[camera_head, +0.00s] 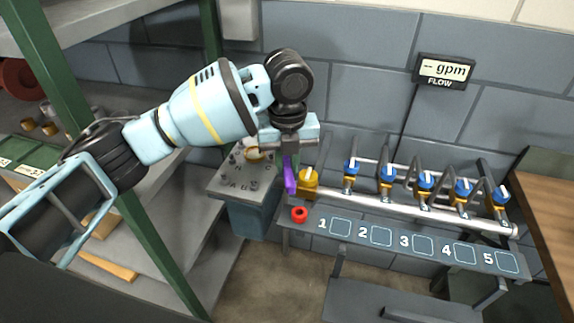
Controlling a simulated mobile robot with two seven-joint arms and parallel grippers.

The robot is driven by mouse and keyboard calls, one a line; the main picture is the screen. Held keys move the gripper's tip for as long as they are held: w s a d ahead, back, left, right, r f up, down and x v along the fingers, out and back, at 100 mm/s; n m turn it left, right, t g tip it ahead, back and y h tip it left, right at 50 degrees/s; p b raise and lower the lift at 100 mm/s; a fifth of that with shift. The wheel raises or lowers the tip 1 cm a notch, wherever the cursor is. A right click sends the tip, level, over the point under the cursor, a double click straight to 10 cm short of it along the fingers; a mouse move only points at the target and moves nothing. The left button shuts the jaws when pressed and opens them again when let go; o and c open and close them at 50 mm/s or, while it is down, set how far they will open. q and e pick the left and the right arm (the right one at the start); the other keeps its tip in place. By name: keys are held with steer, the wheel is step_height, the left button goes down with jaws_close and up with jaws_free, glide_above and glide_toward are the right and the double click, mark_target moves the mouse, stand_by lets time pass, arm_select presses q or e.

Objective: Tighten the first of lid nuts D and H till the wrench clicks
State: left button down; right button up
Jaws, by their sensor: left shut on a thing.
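The casing (246,222) is a blue-grey box with a grey lid (228,190), left of the pipe bench. Letters A, B and C show along the lid's front and right, and a faint H seems to show at the left. Several small dark nuts stand by the letters; I cannot make out nut D. My left gripper (289,152) points down at the lid's right edge and is shut on a slim purple tool (290,178). The tool hangs upright; I cannot tell whether it is the wrench or whether it touches anything. My right gripper is out of view.
A yellow-brown fitting (308,182) and a red ring (299,214) are just right of the tool. The bench (400,240) has numbered squares and several blue-capped valves (426,180). A shelf with a green post (150,215) stands left. A flow display (442,71) hangs on the wall.

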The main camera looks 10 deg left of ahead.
arm_select(q)
steer(key=shift+r, duration=1.85)
